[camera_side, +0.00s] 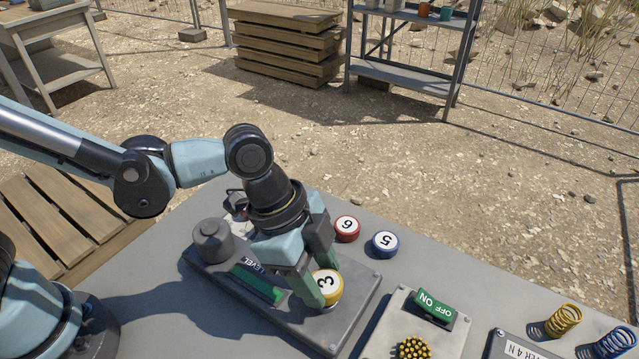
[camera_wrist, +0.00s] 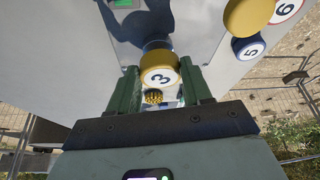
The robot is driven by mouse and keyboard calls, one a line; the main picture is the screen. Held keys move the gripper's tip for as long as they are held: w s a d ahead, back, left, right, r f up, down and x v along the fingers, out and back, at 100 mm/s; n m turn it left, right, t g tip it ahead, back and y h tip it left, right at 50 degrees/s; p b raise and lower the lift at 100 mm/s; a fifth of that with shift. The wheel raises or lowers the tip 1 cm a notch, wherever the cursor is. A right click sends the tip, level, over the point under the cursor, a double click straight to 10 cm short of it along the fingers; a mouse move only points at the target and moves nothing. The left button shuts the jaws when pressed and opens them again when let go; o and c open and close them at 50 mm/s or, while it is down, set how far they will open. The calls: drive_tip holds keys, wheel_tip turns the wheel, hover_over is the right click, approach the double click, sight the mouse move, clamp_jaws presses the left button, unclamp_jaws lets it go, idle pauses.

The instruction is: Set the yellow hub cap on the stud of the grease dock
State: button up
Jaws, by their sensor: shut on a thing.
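The yellow hub cap (camera_side: 327,283), with a 3 on its white face, is between the fingers of my gripper (camera_side: 318,290). The gripper is shut on it. In the wrist view the cap (camera_wrist: 160,72) sits between the two green fingers, face toward the camera. In the side view it is over the right part of the grey plate (camera_side: 345,325) marked LEVEL, which looks like the grease dock. I cannot tell whether the cap touches the plate.
A red cap (camera_side: 347,228) marked 6 and a blue cap (camera_side: 385,244) marked 5 lie beyond the plate. A grey knob (camera_side: 211,240) stands on its left. An ON/OFF switch (camera_side: 436,306), yellow pins (camera_side: 414,348) and springs (camera_side: 563,320) are right. A yellow round thing (camera_wrist: 247,17) is unclear.

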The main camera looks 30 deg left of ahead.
drive_tip(key=shift+f, duration=0.75)
drive_tip(key=o, duration=1.5)
drive_tip(key=shift+r, duration=3.75)
drive_tip(key=a+n+t+y, duration=0.1)
drive_tip(key=a+n+t, duration=0.1)
drive_tip(key=a+n, duration=0.3)
drive_tip(key=w+a+n+t+y, duration=0.1)
drive_tip(key=a+n, duration=0.4)
drive_tip(key=a, duration=0.7)
drive_tip(key=w+a+r+n+t+y, duration=0.1)
drive_tip(key=a+n+t+y, duration=0.1)
drive_tip(key=a+n, duration=0.3)
drive_tip(key=shift+a+n+t, duration=0.4)
drive_tip(key=shift+a+t, duration=0.2)
drive_tip(key=shift+a, duration=1.65)
